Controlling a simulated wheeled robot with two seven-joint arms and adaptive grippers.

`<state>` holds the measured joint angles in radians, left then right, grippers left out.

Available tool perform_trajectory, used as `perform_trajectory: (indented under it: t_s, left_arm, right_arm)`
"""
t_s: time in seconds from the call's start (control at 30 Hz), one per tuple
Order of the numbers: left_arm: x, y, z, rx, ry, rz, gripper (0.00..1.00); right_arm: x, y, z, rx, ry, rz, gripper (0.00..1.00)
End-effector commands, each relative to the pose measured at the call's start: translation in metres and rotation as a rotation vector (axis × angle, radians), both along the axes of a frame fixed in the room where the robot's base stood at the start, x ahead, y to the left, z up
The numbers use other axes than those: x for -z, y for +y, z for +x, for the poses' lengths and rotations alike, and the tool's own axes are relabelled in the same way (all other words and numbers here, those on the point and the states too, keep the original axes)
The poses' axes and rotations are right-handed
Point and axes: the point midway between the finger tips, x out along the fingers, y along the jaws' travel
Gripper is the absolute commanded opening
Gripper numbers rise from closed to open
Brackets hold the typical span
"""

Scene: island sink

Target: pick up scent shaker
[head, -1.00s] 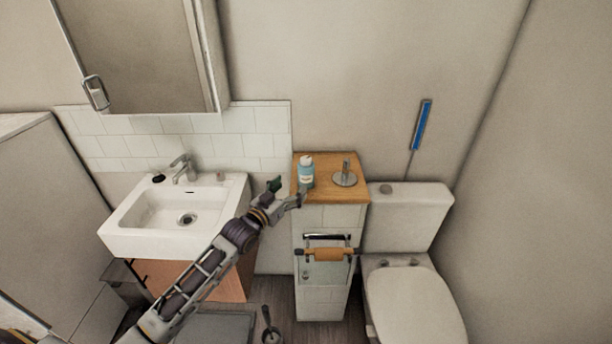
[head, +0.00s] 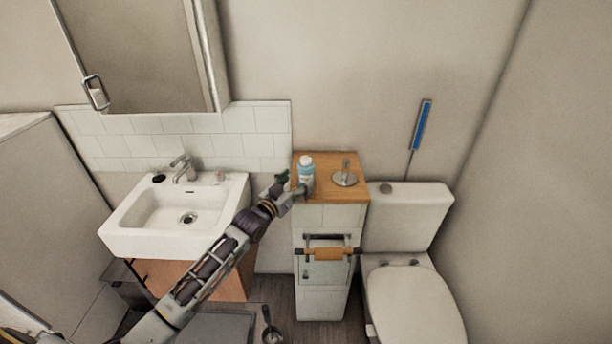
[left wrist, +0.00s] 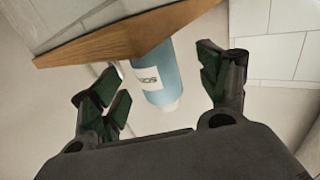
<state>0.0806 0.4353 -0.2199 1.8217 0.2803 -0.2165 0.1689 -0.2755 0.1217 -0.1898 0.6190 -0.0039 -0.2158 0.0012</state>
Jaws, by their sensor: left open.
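The scent shaker (head: 306,172) is a light blue bottle with a white cap and a white label. It stands upright near the left edge of the wooden top (head: 328,189) of the tiled pedestal. My left gripper (head: 294,183) is at that edge, close beside the bottle. In the left wrist view the shaker (left wrist: 158,78) lies between the open green-padded fingers of the gripper (left wrist: 165,85), with gaps visible on both sides. I cannot tell whether any finger touches it. My right gripper is not in view.
A metal holder (head: 345,175) stands right of the bottle on the same top. The white sink (head: 165,225) with its tap (head: 183,168) is to the left, and the toilet (head: 408,220) to the right.

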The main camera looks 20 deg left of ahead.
Motion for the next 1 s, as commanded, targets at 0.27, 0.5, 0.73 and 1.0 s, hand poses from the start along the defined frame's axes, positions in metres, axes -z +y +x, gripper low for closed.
perform_trajectory:
  t_s: [0.27,0.5,0.73,1.0]
  left_arm:
    - [-0.004,-0.006,0.012,0.000,-0.001,-0.001,0.76]
    - [-0.009,-0.015,0.030,0.000,-0.001,0.000,0.76]
    - [-0.007,-0.019,0.044,0.000,-0.001,0.001,0.76]
    - [-0.007,-0.020,0.048,0.000,0.000,0.001,0.76]
  right_arm:
    - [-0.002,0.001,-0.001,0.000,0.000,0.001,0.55]
    - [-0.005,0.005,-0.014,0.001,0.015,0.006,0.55]
    - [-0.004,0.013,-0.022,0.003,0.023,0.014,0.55]
    - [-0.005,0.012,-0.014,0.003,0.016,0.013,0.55]
